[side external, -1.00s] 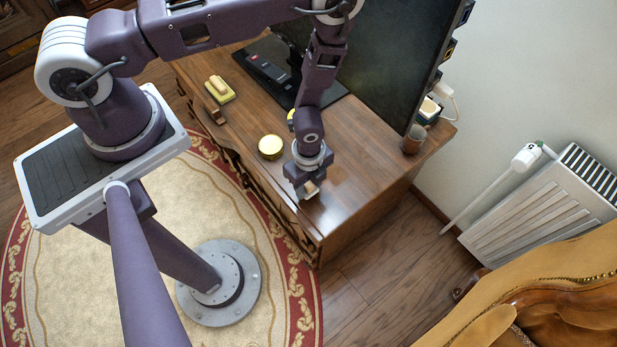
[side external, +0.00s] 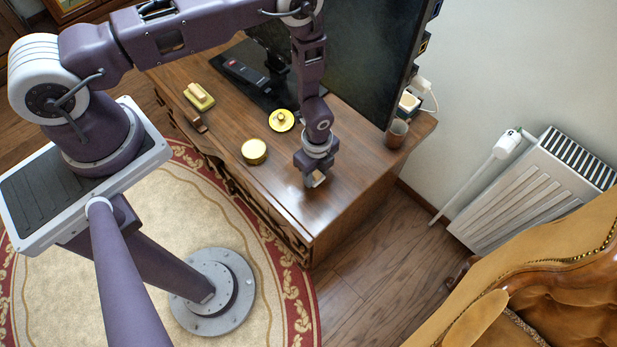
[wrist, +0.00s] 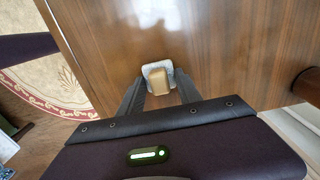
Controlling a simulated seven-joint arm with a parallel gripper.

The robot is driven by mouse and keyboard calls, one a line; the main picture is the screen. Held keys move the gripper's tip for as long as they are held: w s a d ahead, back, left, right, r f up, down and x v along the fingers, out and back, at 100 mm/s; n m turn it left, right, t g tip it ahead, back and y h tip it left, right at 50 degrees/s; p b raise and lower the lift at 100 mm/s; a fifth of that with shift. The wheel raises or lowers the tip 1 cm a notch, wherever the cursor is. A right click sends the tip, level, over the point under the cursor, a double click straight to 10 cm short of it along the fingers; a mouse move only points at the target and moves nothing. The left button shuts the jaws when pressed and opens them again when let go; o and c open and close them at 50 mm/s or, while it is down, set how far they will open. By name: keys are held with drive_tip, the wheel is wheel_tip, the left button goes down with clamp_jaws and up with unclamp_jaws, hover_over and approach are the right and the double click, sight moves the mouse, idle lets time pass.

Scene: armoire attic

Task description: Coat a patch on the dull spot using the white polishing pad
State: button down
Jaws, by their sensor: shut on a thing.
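My gripper (side external: 315,181) is low over the front right part of the brown wooden cabinet top (side external: 222,120). It is shut on the polishing pad, which shows in the wrist view as a tan block handle (wrist: 158,78) on a whitish pad (wrist: 147,69). The pad is between the fingertips, at or just above the wood; I cannot tell if it touches. In the side view the gripper mostly hides it. I cannot make out a clear dull spot; glossy reflections cover the wood near the gripper.
A yellow tin (side external: 254,152) and a round yellow lid-like piece (side external: 282,121) lie left of my gripper. A yellow pad with handle (side external: 199,96) and a remote (side external: 246,73) lie farther back. A dark screen (side external: 360,60) and a brown cup (side external: 396,134) stand behind.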

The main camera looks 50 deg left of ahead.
sight(282, 184)
drive_tip(key=shift+w+a, duration=0.1)
drive_tip(key=shift+w, duration=0.3)
drive_tip(key=shift+a, duration=0.8)
drive_tip(key=shift+s, duration=4.15)
drive_tip(key=shift+a, duration=0.9)
drive_tip(key=shift+w, duration=3.85)
drive_tip(key=shift+w+a, duration=0.1)
drive_tip(key=shift+w, duration=0.2)
drive_tip(key=shift+a, duration=0.75)
drive_tip(key=shift+s+r, duration=0.1)
drive_tip(key=shift+s, duration=4.05)
wheel_tip(282, 184, up, 8)
